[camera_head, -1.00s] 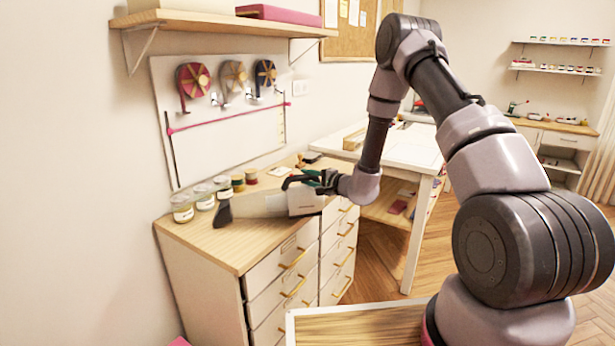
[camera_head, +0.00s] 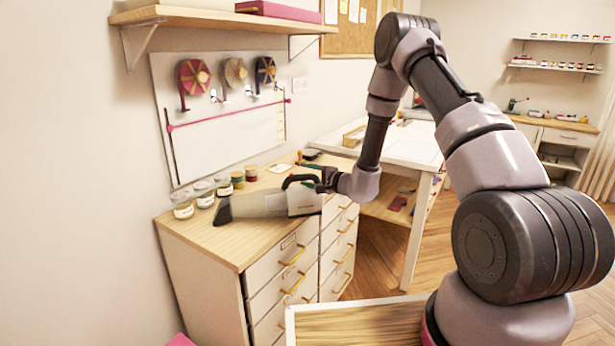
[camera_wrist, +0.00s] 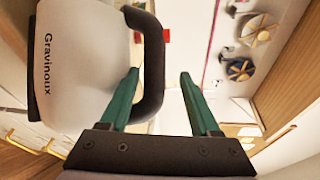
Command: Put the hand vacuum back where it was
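The hand vacuum (camera_head: 262,204) lies on the wooden top of the drawer cabinet (camera_head: 238,246), its dark nozzle (camera_head: 223,211) pointing left and its pale body towards the right end. My gripper (camera_head: 322,178) is at the vacuum's black handle on the right. In the wrist view, my gripper's two green fingers (camera_wrist: 160,74) stand apart. The black handle (camera_wrist: 154,70) shows between them, close to the left finger, with a clear gap to the right finger. The vacuum's pale body (camera_wrist: 85,65) fills the upper left of that view.
Several jars (camera_head: 204,194) stand behind the vacuum along the wall. A white pegboard (camera_head: 225,120) with tape reels hangs above, below a wooden shelf (camera_head: 220,22). A white table (camera_head: 405,143) adjoins at the right. The cabinet top's front left is clear.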

